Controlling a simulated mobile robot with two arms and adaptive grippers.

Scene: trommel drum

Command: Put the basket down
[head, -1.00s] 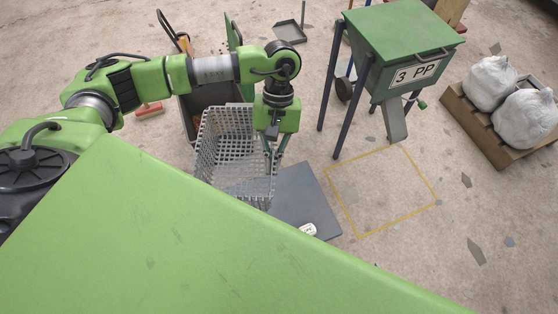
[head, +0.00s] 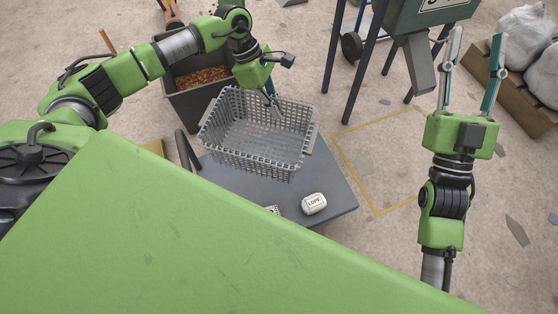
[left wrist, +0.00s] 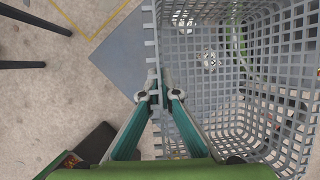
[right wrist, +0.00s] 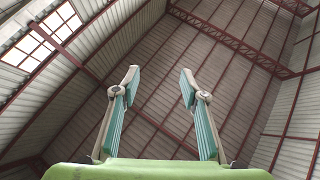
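The grey mesh basket (head: 258,165) is empty and looks roughly level over the dark grey platform (head: 335,200). I cannot tell whether its bottom touches the platform. My left gripper (head: 274,104) is at the basket's far wall. In the left wrist view its fingers (left wrist: 160,88) straddle the rim of the basket (left wrist: 235,100) and are closed on that wall. My right gripper (head: 478,52) is raised at the right, open and empty. In the right wrist view its fingers (right wrist: 160,80) are spread apart, pointing up at the roof.
A dark bin (head: 203,105) with coloured flakes stands behind the basket at left. A white block marked LDPE (head: 314,203) lies on the platform's near part. A green machine (head: 425,20) stands behind. The yellow floor outline (head: 372,196) on the right is empty.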

